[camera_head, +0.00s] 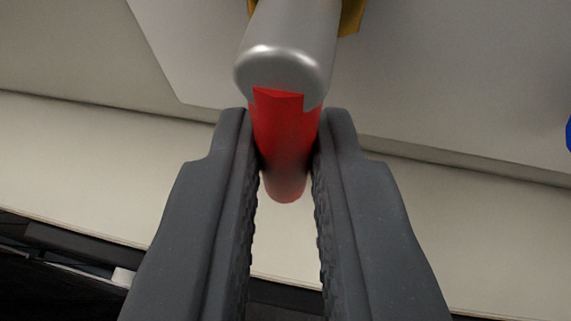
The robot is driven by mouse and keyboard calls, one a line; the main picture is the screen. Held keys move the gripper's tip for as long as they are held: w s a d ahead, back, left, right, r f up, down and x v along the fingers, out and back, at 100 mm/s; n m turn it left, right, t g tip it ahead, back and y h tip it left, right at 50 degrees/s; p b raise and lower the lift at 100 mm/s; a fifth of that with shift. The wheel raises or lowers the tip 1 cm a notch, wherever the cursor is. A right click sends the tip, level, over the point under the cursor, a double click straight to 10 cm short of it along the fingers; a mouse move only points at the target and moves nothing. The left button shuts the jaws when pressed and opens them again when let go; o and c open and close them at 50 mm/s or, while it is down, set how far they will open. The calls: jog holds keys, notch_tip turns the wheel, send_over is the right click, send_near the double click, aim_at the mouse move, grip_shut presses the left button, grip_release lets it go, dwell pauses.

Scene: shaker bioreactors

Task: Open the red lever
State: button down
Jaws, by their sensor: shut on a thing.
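The red lever (285,145) is a rounded red bar that shows below the end of a silver metal cylinder (285,55). Its lower tip sits between the two dark grey fingers of my gripper (285,150). The gripper is shut on the red lever near the fingertips, with one finger on its left side and one on its right. The ribbed inner pads are apart below the lever. The sides of the lever are partly hidden by the fingers.
A brass-coloured part (352,15) sits behind the cylinder at the top. A pale grey panel (440,70) and a cream surface (90,150) lie behind. A blue thing (568,133) shows at the right edge. Dark equipment (60,265) is at the lower left.

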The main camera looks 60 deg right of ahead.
dwell(0.3)
jog(key=c, duration=1.4)
grip_release()
jog(key=shift+c, duration=0.2)
jog(key=b+v, duration=0.1)
jog(key=v, duration=1.2)
jog(key=shift+s+a, duration=0.25)
jog(key=shift+a, duration=0.05)
jog(key=shift+w+r, duration=0.1)
jog(key=shift+r, duration=0.05)
